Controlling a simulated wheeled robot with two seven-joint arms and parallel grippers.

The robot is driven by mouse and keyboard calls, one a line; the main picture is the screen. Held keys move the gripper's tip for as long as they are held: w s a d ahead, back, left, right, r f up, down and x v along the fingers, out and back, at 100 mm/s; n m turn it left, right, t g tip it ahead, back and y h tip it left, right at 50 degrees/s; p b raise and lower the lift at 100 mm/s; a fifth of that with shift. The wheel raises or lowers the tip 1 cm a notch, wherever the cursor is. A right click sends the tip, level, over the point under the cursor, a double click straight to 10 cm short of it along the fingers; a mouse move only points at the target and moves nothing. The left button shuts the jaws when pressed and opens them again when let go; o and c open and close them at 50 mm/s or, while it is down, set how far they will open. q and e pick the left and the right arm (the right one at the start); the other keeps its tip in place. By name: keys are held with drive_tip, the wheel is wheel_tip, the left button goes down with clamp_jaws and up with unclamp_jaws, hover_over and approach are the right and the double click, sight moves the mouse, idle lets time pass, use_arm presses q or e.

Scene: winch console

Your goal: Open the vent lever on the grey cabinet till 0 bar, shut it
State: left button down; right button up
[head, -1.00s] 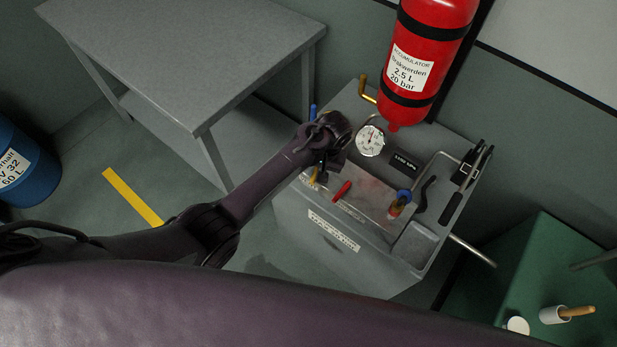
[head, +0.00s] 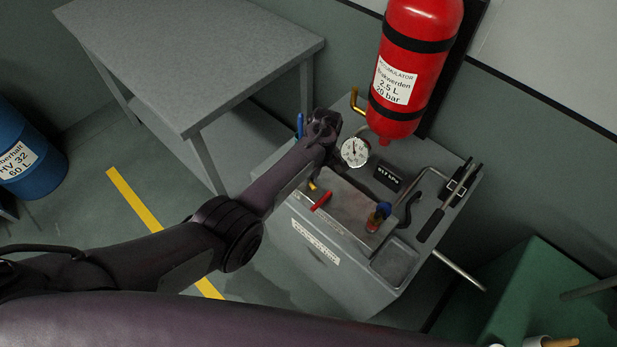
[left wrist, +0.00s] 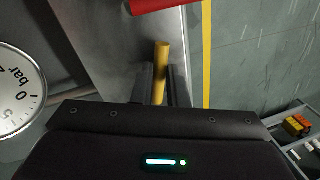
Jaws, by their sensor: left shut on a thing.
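The grey cabinet (head: 318,248) stands below the red accumulator. My left gripper (left wrist: 158,88) is shut on a yellow lever (left wrist: 162,58), which sticks up between its fingers in the left wrist view. In the head view only a bit of the yellow lever (head: 312,186) shows beside my arm, and the fingertips are mostly hidden. The round gauge (head: 355,152) stands to the right of the gripper; its face (left wrist: 15,95) is cut off in the left wrist view. A dark display (head: 388,178) shows a small kPa reading, roughly 517. My right gripper is not in view.
A red lever (head: 321,201) is close to the yellow one. A blue-topped part (head: 384,209), black handles (head: 448,208) and the red accumulator (head: 417,55) are at the right. A grey table (head: 195,50) stands behind left, a blue barrel (head: 28,160) at far left.

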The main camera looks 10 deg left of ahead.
use_arm(q)
drive_tip(key=shift+w+d+n, duration=0.15)
drive_tip(key=shift+w+n, duration=0.1)
drive_tip(key=shift+n, duration=0.35)
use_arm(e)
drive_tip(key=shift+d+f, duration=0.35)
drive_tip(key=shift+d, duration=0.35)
use_arm(q)
drive_tip(key=c, duration=1.4)
unclamp_jaws()
drive_tip(key=shift+c, duration=0.2)
drive_tip(key=shift+r, duration=0.4)
wheel_tip(320, 180, up, 7)
drive_tip(key=w+d, duration=0.1)
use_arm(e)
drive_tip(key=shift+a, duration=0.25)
use_arm(q)
drive_tip(key=shift+f, duration=0.1)
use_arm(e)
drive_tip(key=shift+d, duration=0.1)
